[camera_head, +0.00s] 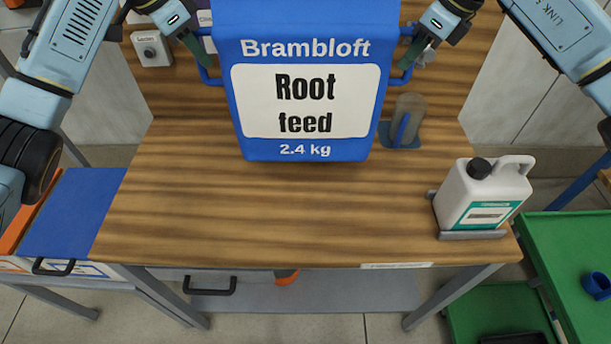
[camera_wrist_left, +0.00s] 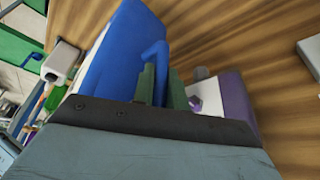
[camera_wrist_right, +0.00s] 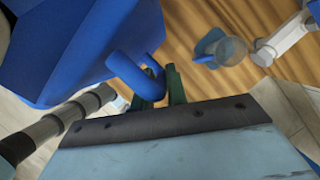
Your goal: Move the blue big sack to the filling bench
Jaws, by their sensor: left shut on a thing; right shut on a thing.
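The blue big sack (camera_head: 307,150) has a white label reading "Brambloft Root feed 2.4 kg" and a blue loop handle on each side. It is upright at the back of a wood-topped bench (camera_head: 250,215); whether its base touches the top I cannot tell. My left gripper (camera_head: 197,50) is shut on the sack's left handle, which shows between its fingers in the left wrist view (camera_wrist_left: 160,85). My right gripper (camera_head: 412,55) is shut on the right handle, seen in the right wrist view (camera_wrist_right: 158,90). The bench's front label is too small to read.
A white jug (camera_head: 480,195) with a black cap stands in a grey holder at the bench's right. A scoop-like thing on a blue base (camera_head: 400,135) is just right of the sack. A green trolley (camera_head: 570,240) stands at the right. The bench's front middle is clear.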

